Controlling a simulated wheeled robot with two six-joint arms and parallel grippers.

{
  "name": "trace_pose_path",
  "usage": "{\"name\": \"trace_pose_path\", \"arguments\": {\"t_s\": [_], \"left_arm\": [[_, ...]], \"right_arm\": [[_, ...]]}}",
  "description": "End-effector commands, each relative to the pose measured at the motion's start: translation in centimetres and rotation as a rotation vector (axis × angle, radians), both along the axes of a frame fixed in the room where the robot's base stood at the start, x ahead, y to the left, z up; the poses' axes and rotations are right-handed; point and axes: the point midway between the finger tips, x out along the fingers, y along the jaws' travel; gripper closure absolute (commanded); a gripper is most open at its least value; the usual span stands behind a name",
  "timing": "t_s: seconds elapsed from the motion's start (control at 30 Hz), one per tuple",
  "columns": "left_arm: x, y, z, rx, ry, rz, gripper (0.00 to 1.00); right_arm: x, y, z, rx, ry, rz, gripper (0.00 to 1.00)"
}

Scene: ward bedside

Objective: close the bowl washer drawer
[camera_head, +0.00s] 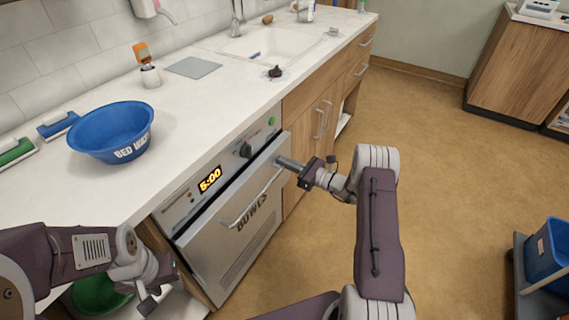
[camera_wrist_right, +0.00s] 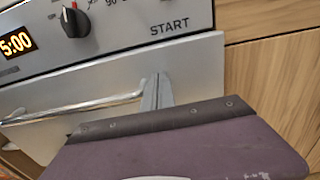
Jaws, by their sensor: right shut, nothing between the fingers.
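The bowl washer drawer (camera_head: 240,235) has a grey front marked BOWLS and a long bar handle (camera_head: 252,197). Its front stands slightly forward of the control panel, though the exact gap is hard to tell. In the right wrist view, the drawer front (camera_wrist_right: 205,75) and handle (camera_wrist_right: 75,110) show below the control panel. My right gripper (camera_head: 284,162) is shut and empty, its tips at the upper right corner of the drawer front; contact is unclear. It also shows in the wrist view (camera_wrist_right: 157,90). My left gripper (camera_head: 162,290) is open and empty, low beside the washer's left side.
The washer panel has a 5:00 display (camera_head: 210,180) and a knob (camera_head: 245,150). A blue basin (camera_head: 112,130) and sink (camera_head: 262,45) are on the white counter. Wooden cabinets (camera_head: 312,115) adjoin the washer on the right.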

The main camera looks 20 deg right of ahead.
Motion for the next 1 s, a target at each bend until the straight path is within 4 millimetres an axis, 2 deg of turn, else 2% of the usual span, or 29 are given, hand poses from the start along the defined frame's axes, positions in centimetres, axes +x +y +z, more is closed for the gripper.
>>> {"name": "trace_pose_path", "arguments": {"t_s": [0.3, 0.6, 1.0], "left_arm": [[0.0, 0.0, -0.1, 0.000, 0.000, 0.000, 0.64], [0.0, 0.0, -1.4, 0.000, 0.000, 0.000, 0.64], [0.0, 0.0, -1.3, 0.000, 0.000, 0.000, 0.64]], "right_arm": [[0.2, 0.2, -0.1, -0.001, -0.001, 0.001, 1.00], [3.5, 3.1, -0.1, -0.002, -0.001, 0.002, 1.00], [3.8, 3.2, 0.3, -0.001, -0.007, 0.000, 1.00]]}}
